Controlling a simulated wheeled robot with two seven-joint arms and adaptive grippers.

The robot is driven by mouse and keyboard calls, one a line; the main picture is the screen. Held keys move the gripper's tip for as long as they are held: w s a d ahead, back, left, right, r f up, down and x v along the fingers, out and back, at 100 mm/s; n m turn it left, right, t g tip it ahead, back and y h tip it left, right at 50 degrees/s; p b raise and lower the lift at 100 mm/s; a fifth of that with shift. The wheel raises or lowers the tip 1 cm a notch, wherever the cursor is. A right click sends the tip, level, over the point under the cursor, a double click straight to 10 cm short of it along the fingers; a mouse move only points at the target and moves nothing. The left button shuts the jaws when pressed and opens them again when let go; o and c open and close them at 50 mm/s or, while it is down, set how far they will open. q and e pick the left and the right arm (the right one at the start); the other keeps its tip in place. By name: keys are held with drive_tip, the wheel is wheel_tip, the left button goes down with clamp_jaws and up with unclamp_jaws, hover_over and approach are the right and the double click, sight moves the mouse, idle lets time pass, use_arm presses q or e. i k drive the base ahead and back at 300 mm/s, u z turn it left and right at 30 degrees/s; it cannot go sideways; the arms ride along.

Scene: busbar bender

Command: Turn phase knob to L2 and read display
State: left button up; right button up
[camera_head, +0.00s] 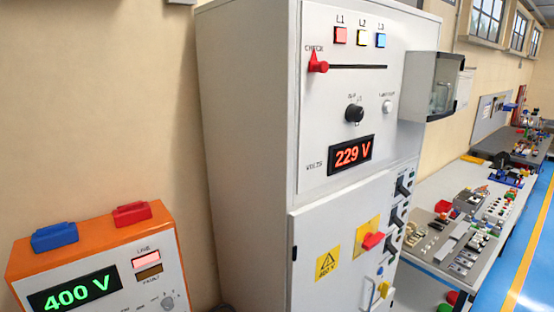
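The black phase knob (354,113) sits on the front panel of the tall light-grey cabinet (250,120), with small labels around it too blurred to read its setting. Below it the display (351,154) shows 229 V in red digits, with VOLTS printed to its left. A red slider handle (317,63) stands at the left end of a black slot, by the word CHECK. Neither of my grippers is in view.
An orange-framed unit (100,240) at lower left shows 400 V in green. A glass-fronted box (430,86) sticks out at the cabinet's right. Below the panel are a red handle (372,240) and black switches (402,187). A bench (425,255) with parts stands right.

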sight(354, 113)
drive_tip(key=u, duration=0.05)
drive_tip(key=k, duration=1.15)
drive_tip(key=z, duration=0.65)
drive_tip(key=i, duration=1)
drive_tip(key=u, duration=0.35)
